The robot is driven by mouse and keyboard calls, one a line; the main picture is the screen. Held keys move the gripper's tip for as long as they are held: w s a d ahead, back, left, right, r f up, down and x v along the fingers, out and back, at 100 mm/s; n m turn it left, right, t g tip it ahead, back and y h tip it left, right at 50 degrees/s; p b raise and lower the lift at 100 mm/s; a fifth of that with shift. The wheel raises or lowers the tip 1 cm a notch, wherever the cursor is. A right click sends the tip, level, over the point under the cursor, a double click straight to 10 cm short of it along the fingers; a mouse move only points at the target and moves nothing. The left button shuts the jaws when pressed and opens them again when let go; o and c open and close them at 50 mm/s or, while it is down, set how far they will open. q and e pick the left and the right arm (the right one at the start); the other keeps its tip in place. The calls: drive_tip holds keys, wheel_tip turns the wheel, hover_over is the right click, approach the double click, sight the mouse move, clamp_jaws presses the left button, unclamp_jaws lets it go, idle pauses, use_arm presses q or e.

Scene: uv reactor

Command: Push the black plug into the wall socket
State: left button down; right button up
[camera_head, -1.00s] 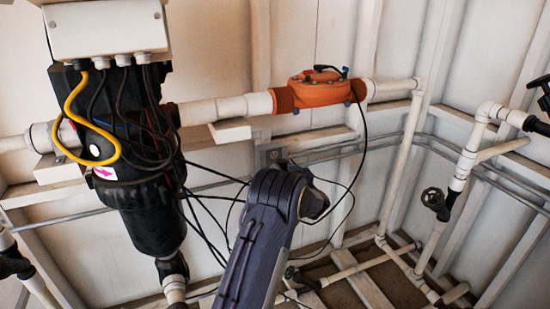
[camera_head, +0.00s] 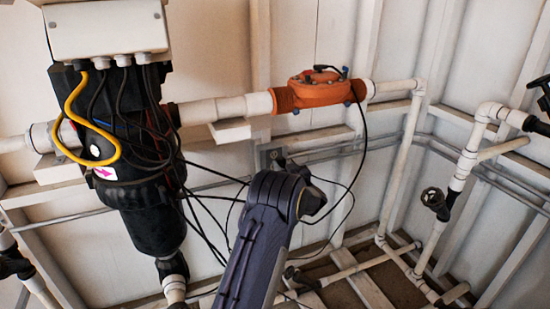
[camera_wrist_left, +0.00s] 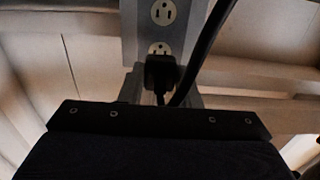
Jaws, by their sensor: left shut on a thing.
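The grey wall socket (camera_wrist_left: 150,32) is at the top of the left wrist view, with two light outlets one above the other. In the head view it is a small grey box (camera_head: 271,155) just above my left wrist. The black plug (camera_wrist_left: 161,73) is in front of the lower outlet and covers its lower part. Whether its prongs are in the slots cannot be told. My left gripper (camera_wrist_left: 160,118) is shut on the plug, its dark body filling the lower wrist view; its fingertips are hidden. My right gripper is not in view.
A black cable (camera_wrist_left: 205,48) passes just right of the plug. In the head view, a black reactor (camera_head: 145,205) with loose cables hangs at left. An orange flow meter (camera_head: 320,90) on white pipe is above my arm. More pipes and valves stand at right.

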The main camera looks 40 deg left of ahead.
sight(278, 160)
use_arm(q)
drive_tip(key=shift+x, duration=2.3)
idle(1.0)
drive_tip(key=shift+s+d, duration=0.1)
drive_tip(key=shift+d, duration=0.15)
drive_tip(key=shift+v, duration=0.8)
drive_tip(key=shift+p+x, duration=0.4)
drive_tip(key=shift+x, duration=0.65)
idle(1.5)
drive_tip(key=c, duration=1)
unclamp_jaws()
